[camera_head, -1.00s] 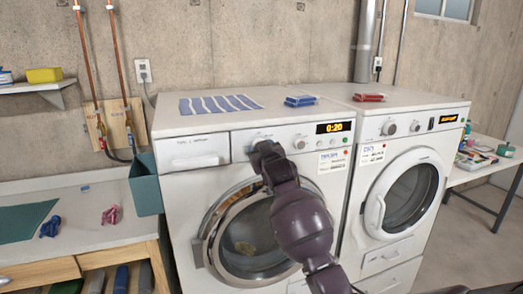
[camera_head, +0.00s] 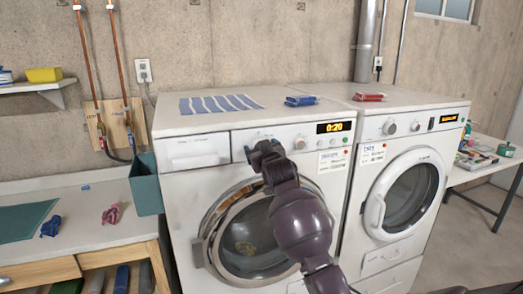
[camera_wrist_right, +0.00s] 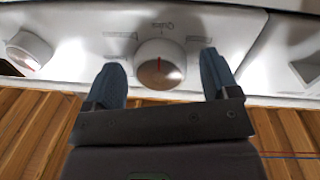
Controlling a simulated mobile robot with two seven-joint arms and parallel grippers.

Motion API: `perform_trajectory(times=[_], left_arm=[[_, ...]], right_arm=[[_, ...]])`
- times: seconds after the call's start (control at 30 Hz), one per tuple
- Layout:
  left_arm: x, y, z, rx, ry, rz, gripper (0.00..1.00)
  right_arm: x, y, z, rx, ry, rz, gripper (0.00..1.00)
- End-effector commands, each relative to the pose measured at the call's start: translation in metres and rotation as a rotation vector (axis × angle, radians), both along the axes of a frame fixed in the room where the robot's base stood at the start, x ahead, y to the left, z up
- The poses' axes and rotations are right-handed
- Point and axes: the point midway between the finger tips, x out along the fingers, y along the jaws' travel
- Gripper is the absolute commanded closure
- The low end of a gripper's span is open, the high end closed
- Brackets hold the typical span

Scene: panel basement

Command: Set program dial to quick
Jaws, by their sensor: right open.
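The washer (camera_head: 185,215) on the left has a white control panel and a display (camera_head: 334,127) reading 0:20. In the right wrist view a round white dial (camera_wrist_right: 160,73) has a red line pointing up, towards the word Quick printed just above it. My right gripper (camera_wrist_right: 162,80) is open, with one blue finger on each side of the dial. I cannot tell whether the fingers touch it. In the head view my right gripper (camera_head: 266,149) is at the washer's panel and hides part of it. My left gripper is not in view.
A second knob (camera_wrist_right: 28,50) is to the left in the wrist view. The dryer (camera_head: 365,215) stands right of the washer. A striped cloth (camera_head: 220,104) and a blue item (camera_head: 300,101) lie on the washer top. A teal bin (camera_head: 146,185) hangs at its left.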

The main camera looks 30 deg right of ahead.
Motion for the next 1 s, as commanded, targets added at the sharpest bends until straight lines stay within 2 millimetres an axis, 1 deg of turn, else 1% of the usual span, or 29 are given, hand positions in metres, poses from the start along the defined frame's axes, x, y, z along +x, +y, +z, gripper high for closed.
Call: perform_trajectory(times=[0.17, 0.27, 0.37, 0.8, 1.0], left_arm=[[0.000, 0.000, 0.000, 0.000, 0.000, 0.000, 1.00], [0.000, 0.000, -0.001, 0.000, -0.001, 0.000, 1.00], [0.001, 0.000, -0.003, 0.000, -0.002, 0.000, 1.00], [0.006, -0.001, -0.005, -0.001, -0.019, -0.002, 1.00], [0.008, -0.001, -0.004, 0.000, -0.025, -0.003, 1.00]], right_arm=[[-0.002, 0.001, 0.000, 0.000, -0.001, 0.000, 0.19], [-0.007, 0.002, -0.001, -0.001, -0.001, 0.000, 0.19], [-0.018, 0.006, -0.001, -0.001, -0.001, 0.000, 0.19], [-0.083, 0.027, -0.001, 0.000, 0.000, 0.000, 0.19], [-0.099, 0.033, -0.001, 0.000, 0.000, 0.000, 0.19]])
